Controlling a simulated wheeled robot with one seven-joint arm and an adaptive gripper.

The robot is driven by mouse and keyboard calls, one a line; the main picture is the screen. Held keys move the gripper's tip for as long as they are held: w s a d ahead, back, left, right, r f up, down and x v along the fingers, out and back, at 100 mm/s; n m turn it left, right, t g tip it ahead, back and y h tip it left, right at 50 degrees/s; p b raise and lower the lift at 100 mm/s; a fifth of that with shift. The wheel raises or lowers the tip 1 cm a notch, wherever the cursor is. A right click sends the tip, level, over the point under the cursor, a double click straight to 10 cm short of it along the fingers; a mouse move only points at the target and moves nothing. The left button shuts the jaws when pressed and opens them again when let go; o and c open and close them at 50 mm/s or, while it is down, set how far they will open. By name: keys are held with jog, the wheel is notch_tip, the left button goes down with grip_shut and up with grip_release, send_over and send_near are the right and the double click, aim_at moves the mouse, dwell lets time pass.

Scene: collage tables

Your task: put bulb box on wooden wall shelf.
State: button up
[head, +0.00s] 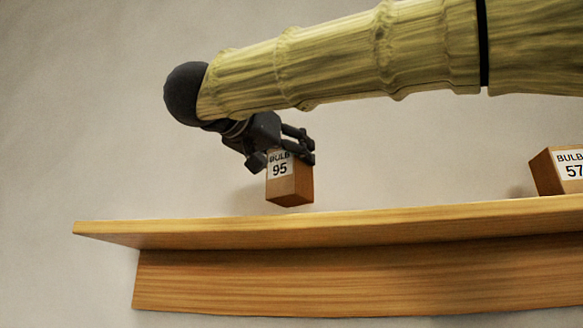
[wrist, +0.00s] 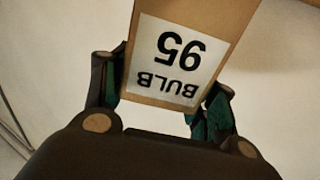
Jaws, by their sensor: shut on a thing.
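My gripper (head: 285,152) is shut on a brown bulb box (head: 290,190) with a white label reading BULB 95. In the head view the box hangs slightly tilted above the wooden wall shelf (head: 330,229), with a gap between its underside and the shelf top. In the wrist view the box (wrist: 205,18) sits between the two fingers (wrist: 160,95), its label upside down. The far side of the box is hidden.
Another brown box (head: 553,172), labelled BULB 57, stands on the shelf at the right edge of the head view. The shelf between the two boxes and to the left is clear. A plain wall (head: 90,120) is behind.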

aim_at(292, 204)
jog(key=shift+w+d+f, duration=0.1)
jog(key=shift+w+d, duration=0.2)
jog(key=shift+w, duration=0.6)
jog(key=shift+f, duration=0.1)
jog(key=shift+f+p, duration=0.75)
jog(key=shift+f, duration=0.9)
jog(key=shift+f, duration=0.15)
jog(key=o, duration=1)
